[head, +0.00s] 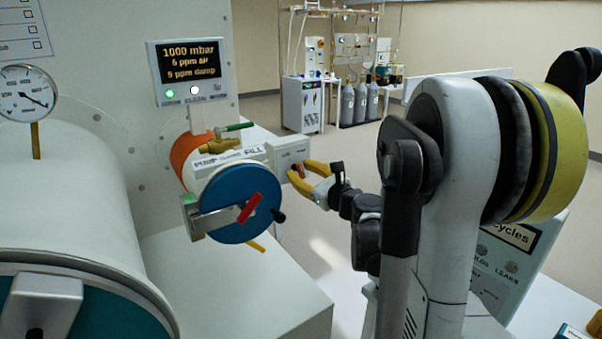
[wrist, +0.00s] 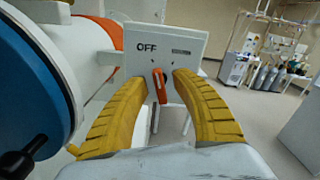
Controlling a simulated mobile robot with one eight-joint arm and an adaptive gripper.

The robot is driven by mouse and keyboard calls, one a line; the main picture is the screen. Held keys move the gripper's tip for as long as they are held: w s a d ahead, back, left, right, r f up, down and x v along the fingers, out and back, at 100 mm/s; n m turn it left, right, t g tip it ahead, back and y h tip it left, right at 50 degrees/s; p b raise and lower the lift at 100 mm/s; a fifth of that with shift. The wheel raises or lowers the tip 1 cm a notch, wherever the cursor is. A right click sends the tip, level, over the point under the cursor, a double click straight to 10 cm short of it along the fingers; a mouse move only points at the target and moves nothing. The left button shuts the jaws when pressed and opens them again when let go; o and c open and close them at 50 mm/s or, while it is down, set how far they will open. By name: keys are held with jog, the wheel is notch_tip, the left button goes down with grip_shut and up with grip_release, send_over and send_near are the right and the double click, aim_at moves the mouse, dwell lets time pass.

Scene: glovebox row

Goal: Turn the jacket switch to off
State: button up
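The jacket switch is a pale box (wrist: 185,47) with an orange-red handle (wrist: 160,86) on its front. In the wrist view, "OFF" is printed at the upper left of the plate and a smaller label, too blurred to read, at the upper right. The handle looks close to upright. The switch box also shows in the head view (head: 287,150), beside the small blue-doored chamber. My gripper (wrist: 160,95) has yellow fingers and is open, one finger on each side of the handle, with visible gaps. It also shows at the switch in the head view (head: 307,178).
The blue round door (head: 232,205) with a red lever and dark knob is just left of my gripper. A green-handled brass valve (head: 222,143) sits above it. A display (head: 192,72) reads 1000 mbar. The large chamber (head: 65,195) fills the left.

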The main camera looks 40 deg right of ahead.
grip_shut()
jog(key=shift+n, duration=1.3)
grip_release()
